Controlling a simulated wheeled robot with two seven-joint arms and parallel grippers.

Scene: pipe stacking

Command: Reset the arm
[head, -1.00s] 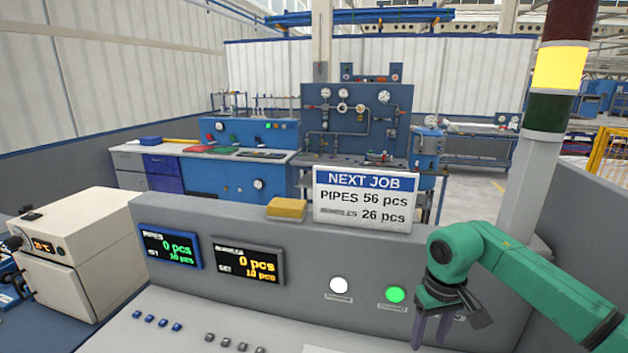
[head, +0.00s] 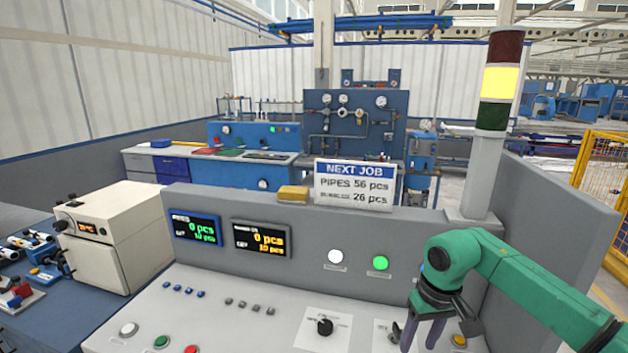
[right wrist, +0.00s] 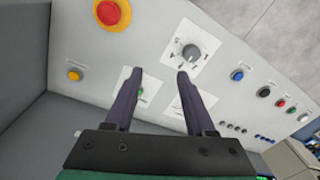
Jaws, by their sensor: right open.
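My right arm is green and comes in from the right in the head view. Its right gripper (head: 424,332) points down above the right part of the grey control panel (head: 250,322). In the right wrist view the two dark fingers of the right gripper (right wrist: 152,82) stand apart with nothing between them. Behind the fingers are the panel face, a rotary knob (right wrist: 191,54) on a white plate and a small green item on another plate. I cannot tell the gap between fingertips and panel. My left gripper is not in view.
A red emergency button (right wrist: 110,12) on a yellow base and a yellow button (right wrist: 74,75) sit on the panel. A signal tower (head: 497,80) is lit yellow. A NEXT JOB sign (head: 355,184) stands on the console ledge. A beige oven (head: 110,235) is at the left.

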